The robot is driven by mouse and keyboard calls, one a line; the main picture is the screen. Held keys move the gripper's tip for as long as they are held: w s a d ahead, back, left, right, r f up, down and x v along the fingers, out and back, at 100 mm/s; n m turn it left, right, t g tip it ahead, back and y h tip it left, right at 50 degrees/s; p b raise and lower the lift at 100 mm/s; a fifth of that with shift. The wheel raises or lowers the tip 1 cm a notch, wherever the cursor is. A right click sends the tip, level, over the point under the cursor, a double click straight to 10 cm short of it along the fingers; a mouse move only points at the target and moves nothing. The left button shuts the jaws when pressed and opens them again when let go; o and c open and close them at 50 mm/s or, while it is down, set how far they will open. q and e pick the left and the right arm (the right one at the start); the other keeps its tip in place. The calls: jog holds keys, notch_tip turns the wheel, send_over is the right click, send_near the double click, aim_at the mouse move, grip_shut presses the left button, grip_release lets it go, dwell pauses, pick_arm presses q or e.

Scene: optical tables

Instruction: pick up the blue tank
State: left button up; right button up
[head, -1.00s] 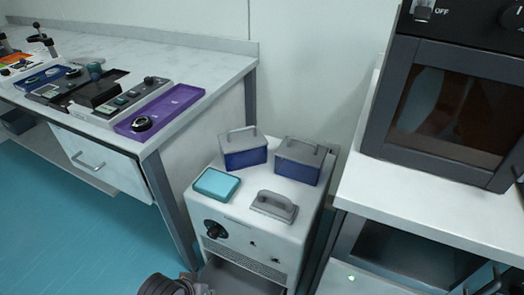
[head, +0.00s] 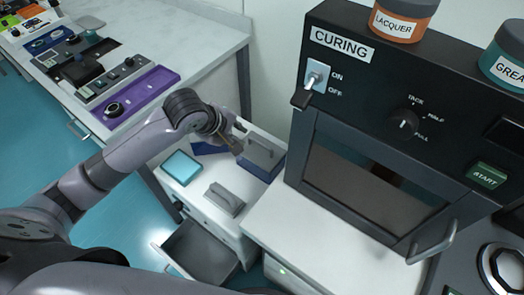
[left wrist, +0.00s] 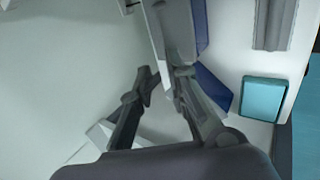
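Two blue tanks with grey lids and handles stand on the white cabinet (head: 187,194). The right tank (head: 262,158) shows mostly clear. The left tank (head: 205,148) is largely hidden behind my left arm. My left gripper (head: 236,145) is over the tanks, at the left edge of the right tank's lid in the picture. In the left wrist view, its two fingers (left wrist: 165,78) are spread, with a tank's blue side (left wrist: 212,88) beside the right finger. Nothing is clearly held; contact with a handle cannot be told. My right gripper is not in view.
A cyan box (head: 181,167) and a grey handled block (head: 224,199) lie in front of the tanks. An open drawer (head: 202,247) sticks out below. The curing oven (head: 375,150) stands close on the right; the workbench (head: 205,38) is on the left, a wall behind.

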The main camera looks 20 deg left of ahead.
aim_at(259, 142)
pick_arm(q)
jog(key=b+x, duration=0.1)
jog(key=x, duration=1.5)
jog(key=shift+w+d+f, duration=0.1)
jog(key=shift+w+f, duration=0.05)
jog(key=shift+f, duration=0.05)
jog(key=shift+c, duration=0.3)
grip_shut()
